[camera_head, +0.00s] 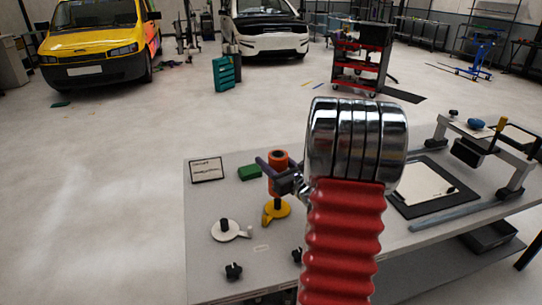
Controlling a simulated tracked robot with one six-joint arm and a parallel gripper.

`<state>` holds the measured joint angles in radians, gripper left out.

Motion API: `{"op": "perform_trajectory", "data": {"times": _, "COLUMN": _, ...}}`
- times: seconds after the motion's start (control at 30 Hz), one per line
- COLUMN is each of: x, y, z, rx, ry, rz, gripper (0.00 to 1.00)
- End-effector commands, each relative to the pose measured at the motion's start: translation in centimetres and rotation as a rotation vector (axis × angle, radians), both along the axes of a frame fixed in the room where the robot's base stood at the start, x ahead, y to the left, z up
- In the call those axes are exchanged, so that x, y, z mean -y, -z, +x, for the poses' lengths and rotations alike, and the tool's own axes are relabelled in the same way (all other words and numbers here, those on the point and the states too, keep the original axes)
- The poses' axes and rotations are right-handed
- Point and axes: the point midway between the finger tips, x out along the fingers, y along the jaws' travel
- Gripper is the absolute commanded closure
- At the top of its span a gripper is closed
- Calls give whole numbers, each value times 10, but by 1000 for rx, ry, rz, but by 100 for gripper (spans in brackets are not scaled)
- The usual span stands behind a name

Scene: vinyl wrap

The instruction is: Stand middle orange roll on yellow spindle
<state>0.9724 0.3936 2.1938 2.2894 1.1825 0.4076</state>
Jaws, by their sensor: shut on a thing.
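The orange roll (278,157) stands upright in the body camera view, over the table's left half. My gripper (270,168) is shut on the roll from the right, its dark fingers across the roll's upper part. The yellow spindle (279,212) has a flat yellow base and a dark post, directly below the roll in this view. A short dark length shows between the roll and the yellow base. I cannot tell whether the roll is around the post or just above it. My arm's red sleeve and chrome rings hide the table to the right of the gripper.
A white spindle (226,230) with a dark post stands at front left. A green block (249,173) and a framed card (206,170) lie behind. A dark-framed panel (428,187) and a clamp frame (480,145) are at right.

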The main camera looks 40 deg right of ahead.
Motion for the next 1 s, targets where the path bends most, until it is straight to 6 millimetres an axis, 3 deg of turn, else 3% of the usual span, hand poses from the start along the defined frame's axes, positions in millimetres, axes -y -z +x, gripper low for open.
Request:
{"op": "perform_trajectory", "data": {"times": 0.3, "x": 0, "y": 14, "z": 0, "rx": 2, "ry": 1, "rz": -1, "gripper": 82}}
{"op": "perform_trajectory", "data": {"times": 1.0, "x": 1, "y": 14, "z": -3, "rx": 2, "ry": 1, "rz": -1, "gripper": 82}}
